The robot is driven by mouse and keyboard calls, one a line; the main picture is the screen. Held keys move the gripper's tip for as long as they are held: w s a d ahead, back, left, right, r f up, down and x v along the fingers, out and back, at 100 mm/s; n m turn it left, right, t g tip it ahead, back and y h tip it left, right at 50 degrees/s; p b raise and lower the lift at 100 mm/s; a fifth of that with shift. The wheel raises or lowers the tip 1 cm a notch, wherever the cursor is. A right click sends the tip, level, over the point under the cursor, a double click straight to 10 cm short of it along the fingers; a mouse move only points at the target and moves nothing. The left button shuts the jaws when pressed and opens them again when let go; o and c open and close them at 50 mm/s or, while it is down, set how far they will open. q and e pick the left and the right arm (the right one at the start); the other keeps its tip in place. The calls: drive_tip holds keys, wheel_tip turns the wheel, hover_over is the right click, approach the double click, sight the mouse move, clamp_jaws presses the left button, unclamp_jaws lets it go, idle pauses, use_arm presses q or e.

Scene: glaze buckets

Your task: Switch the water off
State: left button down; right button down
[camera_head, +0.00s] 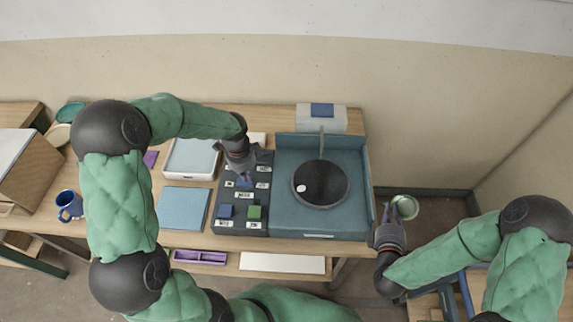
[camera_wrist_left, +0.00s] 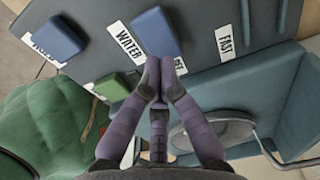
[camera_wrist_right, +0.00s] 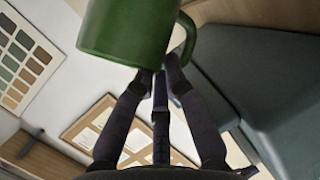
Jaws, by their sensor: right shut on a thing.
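A dark control panel (camera_head: 228,228) carries several blue and green blocks with white labels. In the left wrist view a blue block (camera_wrist_left: 155,32) stands beside the label WATER (camera_wrist_left: 125,42). My left gripper (camera_wrist_left: 159,78) has its fingertips together at the near edge of that block; whether they touch it I cannot tell. From the head it is over the panel's upper part (camera_head: 243,172) and hides some of it. My right gripper (camera_wrist_right: 163,78) is shut on the handle of a green mug (camera_wrist_right: 125,30), right of the table; the mug also shows in the head view (camera_head: 404,207).
A white tray (camera_head: 190,158), a blue mat (camera_head: 184,208) and a blue mug (camera_head: 68,205) are to the left. A purple tray (camera_head: 200,257) lies at the front.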

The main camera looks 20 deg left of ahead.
use_arm(q)
drive_tip(key=shift+f, duration=0.8)
drive_tip(key=shift+s+d+f, duration=0.1)
drive_tip(key=shift+d+f, duration=0.2)
drive_tip(key=shift+f, duration=0.2)
drive_tip(key=shift+s+a, duration=0.1)
drive_tip(key=shift+a, duration=0.05)
drive_tip(key=shift+a+r, duration=0.1)
drive_tip(key=shift+a, duration=0.1)
drive_tip(key=shift+s+a+p, duration=0.15)
drive_tip(key=shift+a+p, duration=0.15)
drive_tip(key=shift+a, duration=0.1)
drive_tip(key=shift+r, duration=0.1)
